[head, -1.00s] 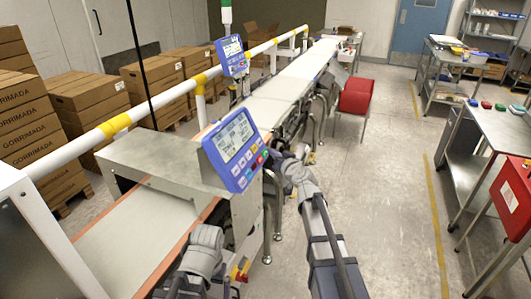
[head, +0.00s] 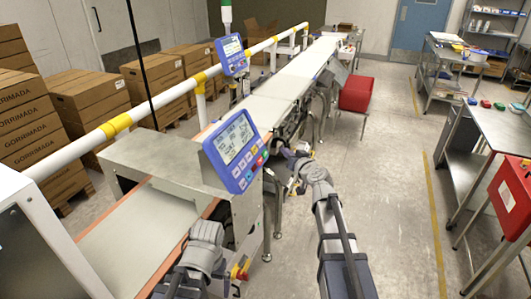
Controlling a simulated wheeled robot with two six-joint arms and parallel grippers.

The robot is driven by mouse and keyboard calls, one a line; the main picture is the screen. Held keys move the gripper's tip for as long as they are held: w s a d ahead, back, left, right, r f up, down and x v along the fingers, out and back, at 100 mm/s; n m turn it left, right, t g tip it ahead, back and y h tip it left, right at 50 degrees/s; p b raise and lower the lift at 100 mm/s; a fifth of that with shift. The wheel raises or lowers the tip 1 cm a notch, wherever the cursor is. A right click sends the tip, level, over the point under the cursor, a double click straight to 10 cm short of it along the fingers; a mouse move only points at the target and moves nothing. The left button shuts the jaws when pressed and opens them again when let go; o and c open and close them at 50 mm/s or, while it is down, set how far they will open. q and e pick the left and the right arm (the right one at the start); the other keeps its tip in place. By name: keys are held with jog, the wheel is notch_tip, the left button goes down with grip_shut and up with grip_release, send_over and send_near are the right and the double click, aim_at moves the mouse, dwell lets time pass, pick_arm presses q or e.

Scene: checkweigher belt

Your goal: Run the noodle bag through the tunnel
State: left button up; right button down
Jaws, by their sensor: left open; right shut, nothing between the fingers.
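No noodle bag can be made out in the head view. The tunnel is a grey metal hood (head: 150,152) over the near belt (head: 125,235), which has orange edges. My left gripper (head: 207,231) is at the belt's right side, low in the view; its fingers are hard to make out, and it is open with nothing seen in it. My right gripper (head: 290,156) is shut and empty, to the right of the blue control panel (head: 236,150) and beside the conveyor frame.
A white and yellow rail (head: 165,97) runs along the conveyor's far side. The belt continues away past a second blue display (head: 231,55). A red bin (head: 355,93) stands right of the line. Stacked cartons (head: 95,100) are at the left; open floor lies right.

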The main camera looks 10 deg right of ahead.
jog(key=shift+d, duration=0.1)
jog(key=s+d+r+p, duration=0.1)
jog(key=s+d, duration=0.1)
jog(key=d, duration=0.1)
jog(key=s+d+r+p, duration=0.1)
jog(key=shift+d+r+p, duration=0.15)
jog(key=shift+r+p, duration=0.15)
jog(key=shift+r, duration=0.05)
dwell(0.3)
dwell(0.8)
